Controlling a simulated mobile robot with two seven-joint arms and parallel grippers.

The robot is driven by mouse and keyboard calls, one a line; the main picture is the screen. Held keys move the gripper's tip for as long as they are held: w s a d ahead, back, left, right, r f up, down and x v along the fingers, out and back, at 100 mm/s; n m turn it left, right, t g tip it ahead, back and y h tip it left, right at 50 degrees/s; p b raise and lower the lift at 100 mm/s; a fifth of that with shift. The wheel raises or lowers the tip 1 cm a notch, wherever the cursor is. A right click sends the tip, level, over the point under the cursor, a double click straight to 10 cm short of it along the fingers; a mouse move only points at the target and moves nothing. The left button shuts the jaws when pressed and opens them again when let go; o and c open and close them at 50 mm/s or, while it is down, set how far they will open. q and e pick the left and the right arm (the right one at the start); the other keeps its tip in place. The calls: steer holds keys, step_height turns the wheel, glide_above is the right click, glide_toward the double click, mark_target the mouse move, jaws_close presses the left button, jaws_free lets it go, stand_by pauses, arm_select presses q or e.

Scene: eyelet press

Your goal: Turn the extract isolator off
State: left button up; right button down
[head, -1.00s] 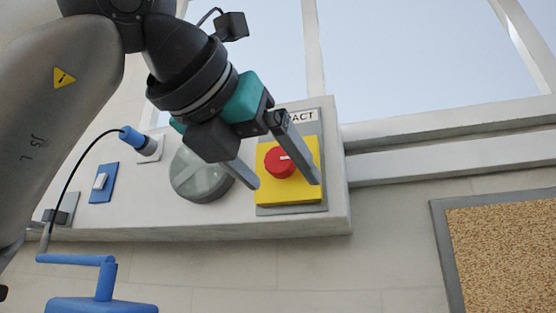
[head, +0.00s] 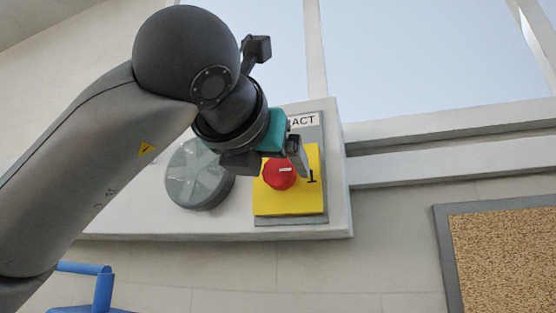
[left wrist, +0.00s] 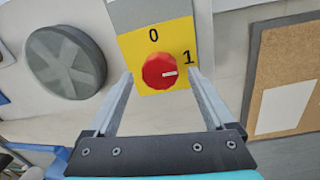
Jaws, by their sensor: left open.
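The extract isolator is a red knob (head: 279,174) on a yellow plate (head: 290,205), on a grey backing under a label ending in "ACT". In the left wrist view the knob (left wrist: 158,71) has a white mark pointing right, towards the "1"; the "0" is above it. My left gripper (head: 297,158) is at the panel, over the upper right of the knob in the head view. In the left wrist view its open fingers (left wrist: 160,75) lie one on each side of the knob, with gaps. I cannot tell how far the tips are from the plate. My right gripper is not in view.
A grey round dial (head: 198,175) is on the white panel (head: 150,215) left of the isolator. A cork board (head: 505,255) hangs at the lower right. A window ledge (head: 450,160) runs right of the panel. A blue handle (head: 100,290) is at the lower left.

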arm_select(q)
steer(key=shift+p+x, duration=0.45)
steer(key=shift+x, duration=1)
steer(key=shift+c, duration=0.2)
steer(key=c, duration=1.3)
steer(key=n+b, duration=0.3)
steer(key=b, duration=0.1)
steer(key=shift+f+n, duration=0.15)
steer(key=shift+n, duration=0.15)
steer(key=n+b, duration=0.2)
steer(key=n, duration=0.1)
steer(key=shift+n+b, duration=0.3)
steer(key=shift+b, duration=0.1)
steer(key=n+b, duration=0.2)
steer(key=n, duration=0.3)
steer(key=shift+g+b, duration=0.3)
steer(key=shift+b, duration=0.05)
steer(key=n+b, duration=0.2)
steer(key=n, duration=0.3)
steer(key=shift+h, duration=0.4)
